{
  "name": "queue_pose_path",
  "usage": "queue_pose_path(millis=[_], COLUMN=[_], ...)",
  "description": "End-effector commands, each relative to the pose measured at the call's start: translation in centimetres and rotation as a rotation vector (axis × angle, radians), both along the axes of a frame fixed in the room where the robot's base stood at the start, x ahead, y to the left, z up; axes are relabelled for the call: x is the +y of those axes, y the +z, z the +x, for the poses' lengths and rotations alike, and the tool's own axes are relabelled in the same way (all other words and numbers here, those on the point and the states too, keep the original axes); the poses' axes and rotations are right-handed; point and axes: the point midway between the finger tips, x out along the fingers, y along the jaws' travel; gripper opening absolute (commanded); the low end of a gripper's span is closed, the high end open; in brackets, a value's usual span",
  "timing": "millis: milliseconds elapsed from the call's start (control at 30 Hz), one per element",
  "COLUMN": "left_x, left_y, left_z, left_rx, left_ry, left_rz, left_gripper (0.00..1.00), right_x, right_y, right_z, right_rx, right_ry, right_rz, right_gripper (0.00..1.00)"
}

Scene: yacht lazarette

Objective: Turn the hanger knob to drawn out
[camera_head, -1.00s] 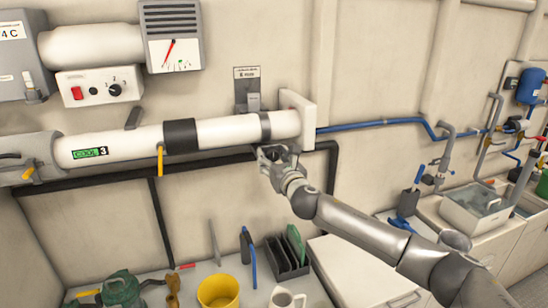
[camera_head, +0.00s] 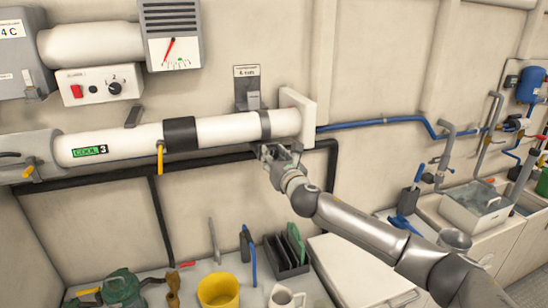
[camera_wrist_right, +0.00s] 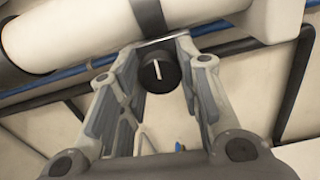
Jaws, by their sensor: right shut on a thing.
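The hanger knob (camera_wrist_right: 158,76) is a black round knob with a white pointer line, below the white pipe in the right wrist view. Its line stands nearly upright in that picture, tilted slightly. My right gripper (camera_wrist_right: 160,58) has a finger on each side of the knob and is shut on it. In the head view my right gripper (camera_head: 272,152) is just under the pipe's dark clamp (camera_head: 265,125) and hides the knob. The white pipe (camera_head: 225,130) runs across the wall above it. My left gripper is not in view.
A labelled bracket (camera_head: 247,88) stands above the clamp. A yellow lever (camera_head: 160,158) hangs from the pipe to the left. Dark pipework (camera_head: 90,180) runs below. A yellow bucket (camera_head: 218,291) and a black rack (camera_head: 286,256) stand on the bench underneath.

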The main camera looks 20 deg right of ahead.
Motion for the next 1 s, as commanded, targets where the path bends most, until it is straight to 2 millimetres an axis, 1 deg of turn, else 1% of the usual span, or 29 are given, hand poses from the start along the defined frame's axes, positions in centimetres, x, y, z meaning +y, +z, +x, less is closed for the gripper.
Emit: queue_pose_path(millis=[267, 1000], left_x=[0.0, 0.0], left_y=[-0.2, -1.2], left_z=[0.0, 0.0], left_rx=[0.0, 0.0], left_ry=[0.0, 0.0], left_rz=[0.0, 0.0], left_gripper=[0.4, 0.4], right_x=[0.0, 0.0], right_y=[-0.2, -0.1], right_z=[0.0, 0.0], right_rx=[0.009, 0.032], right_ry=[-0.001, 0.0], right_rz=[0.22, 0.925], right_gripper=[0.08, 0.08])
